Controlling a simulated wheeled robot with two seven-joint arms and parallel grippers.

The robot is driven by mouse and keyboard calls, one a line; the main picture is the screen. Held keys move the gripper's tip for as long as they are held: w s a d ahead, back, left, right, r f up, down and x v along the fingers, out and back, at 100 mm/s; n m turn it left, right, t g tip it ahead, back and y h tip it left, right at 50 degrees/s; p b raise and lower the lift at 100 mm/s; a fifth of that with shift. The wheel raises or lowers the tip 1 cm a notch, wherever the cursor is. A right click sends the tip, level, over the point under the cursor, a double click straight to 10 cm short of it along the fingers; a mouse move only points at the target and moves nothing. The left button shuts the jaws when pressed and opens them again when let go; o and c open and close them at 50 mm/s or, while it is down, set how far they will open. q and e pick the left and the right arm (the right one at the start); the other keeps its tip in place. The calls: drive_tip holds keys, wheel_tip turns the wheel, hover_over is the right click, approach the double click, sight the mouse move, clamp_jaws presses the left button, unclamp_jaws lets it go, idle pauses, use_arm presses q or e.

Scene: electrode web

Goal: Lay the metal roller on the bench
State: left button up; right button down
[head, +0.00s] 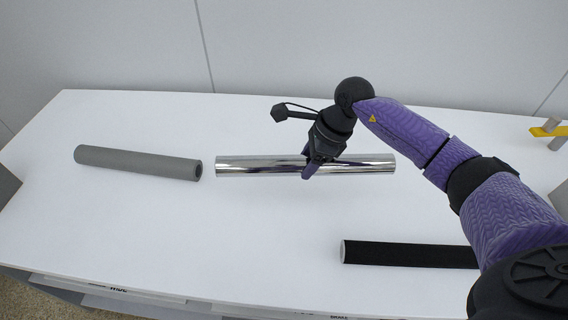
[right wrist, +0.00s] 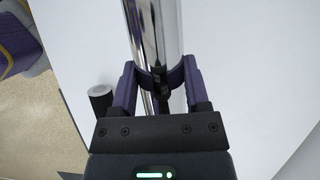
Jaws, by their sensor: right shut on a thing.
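The shiny metal roller (head: 255,166) lies lengthwise across the middle of the white bench (head: 150,230) in the head view. I cannot tell whether it touches the bench or is just above it. My right gripper (head: 309,171) is shut around the roller, a little right of its left half. In the right wrist view the roller (right wrist: 152,30) runs between the two purple fingers of the gripper (right wrist: 163,90). My left gripper is not in view.
A grey roller (head: 135,162) lies left of the metal one, its end close by. A black roller (head: 400,254) lies at the front right, partly behind my arm. A yellow part (head: 548,131) stands at the right edge. The bench's front left is clear.

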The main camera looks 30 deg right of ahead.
drive_tip(key=shift+d+f+m+t, duration=0.2)
drive_tip(key=shift+d+m+t, duration=0.1)
drive_tip(key=shift+d+m, duration=0.45)
drive_tip(key=shift+f+b, duration=0.55)
drive_tip(key=shift+f, duration=0.15)
drive_tip(key=b, duration=0.6)
approach(303, 198)
drive_tip(key=x, duration=0.5)
drive_tip(key=shift+w+a, duration=0.1)
drive_tip(key=shift+a, duration=0.1)
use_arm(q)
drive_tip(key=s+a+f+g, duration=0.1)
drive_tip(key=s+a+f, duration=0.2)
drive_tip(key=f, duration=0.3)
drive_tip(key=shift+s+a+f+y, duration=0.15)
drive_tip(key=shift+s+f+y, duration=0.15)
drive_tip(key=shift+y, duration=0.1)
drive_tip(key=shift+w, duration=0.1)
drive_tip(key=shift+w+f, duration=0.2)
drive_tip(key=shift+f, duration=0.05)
use_arm(e)
drive_tip(key=shift+f, duration=0.3)
use_arm(q)
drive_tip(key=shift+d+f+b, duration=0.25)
drive_tip(key=shift+b, duration=0.15)
use_arm(e)
drive_tip(key=shift+f, duration=0.35)
